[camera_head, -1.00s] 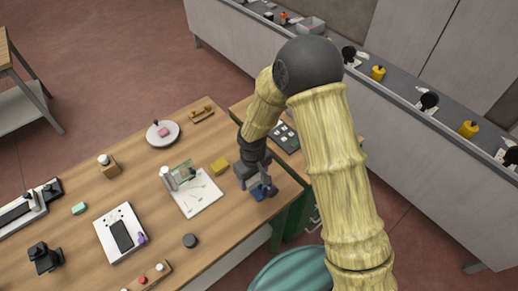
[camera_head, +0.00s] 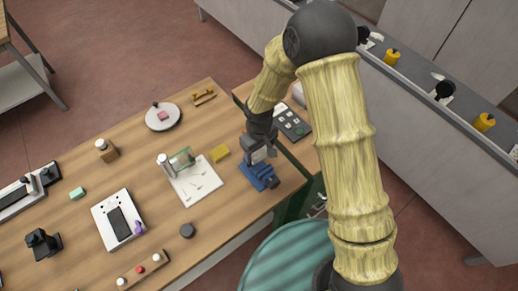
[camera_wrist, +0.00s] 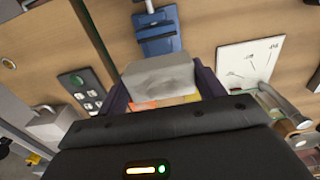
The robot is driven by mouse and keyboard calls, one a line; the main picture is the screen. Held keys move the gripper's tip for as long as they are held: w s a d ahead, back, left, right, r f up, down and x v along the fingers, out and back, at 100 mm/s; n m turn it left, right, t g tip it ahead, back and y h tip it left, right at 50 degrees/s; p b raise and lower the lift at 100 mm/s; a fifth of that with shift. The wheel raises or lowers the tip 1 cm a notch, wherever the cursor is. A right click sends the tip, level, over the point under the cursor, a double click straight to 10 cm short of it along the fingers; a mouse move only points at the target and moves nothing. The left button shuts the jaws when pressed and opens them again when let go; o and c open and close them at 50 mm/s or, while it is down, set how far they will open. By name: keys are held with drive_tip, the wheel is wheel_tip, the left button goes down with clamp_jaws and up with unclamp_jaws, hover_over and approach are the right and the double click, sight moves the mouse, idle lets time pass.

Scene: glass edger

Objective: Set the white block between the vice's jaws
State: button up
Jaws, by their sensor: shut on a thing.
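My gripper (camera_wrist: 162,88) is shut on the white block, which looks pale grey (camera_wrist: 158,72) in the wrist view. The block sits across between the dark fingers. The blue vice (camera_head: 260,176) stands on the wooden table near its right edge, and it also shows just beyond the block in the wrist view (camera_wrist: 158,32). In the head view my gripper (camera_head: 260,154) is just behind and above the vice, and the block is hard to make out there. The vice's jaw gap is not clear.
A yellow block (camera_head: 220,153) and a white board (camera_head: 196,184) with a clear upright piece lie left of the vice. A dark keypad panel (camera_head: 291,122) lies to the right. A dark round puck (camera_head: 187,230) is near the front edge.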

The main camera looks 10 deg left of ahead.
drive_tip(key=b, duration=0.4)
hover_over(259, 169)
drive_tip(key=shift+w+f, duration=0.15)
drive_tip(key=shift+f, duration=2.35)
drive_tip(key=shift+f+b, duration=1.6)
drive_tip(key=shift+f, duration=0.3)
drive_tip(key=o, duration=1)
drive_tip(key=shift+o, duration=0.2)
wheel_tip(259, 169, up, 18)
drive_tip(key=b, duration=0.3)
drive_tip(key=shift+f, duration=0.25)
drive_tip(key=s+d+m+t, duration=0.1)
drive_tip(key=s+d+m, duration=0.1)
drive_tip(key=d, duration=0.6)
drive_tip(key=s+d+m, duration=0.2)
drive_tip(key=d+m, duration=0.2)
drive_tip(key=d, duration=0.5)
drive_tip(key=s+d+m+t, duration=0.1)
drive_tip(key=s+d+m, duration=0.2)
drive_tip(key=d, duration=0.5)
drive_tip(key=shift+d+f+m+t, duration=0.25)
drive_tip(key=shift+m+t, duration=0.05)
drive_tip(key=shift+m, duration=0.2)
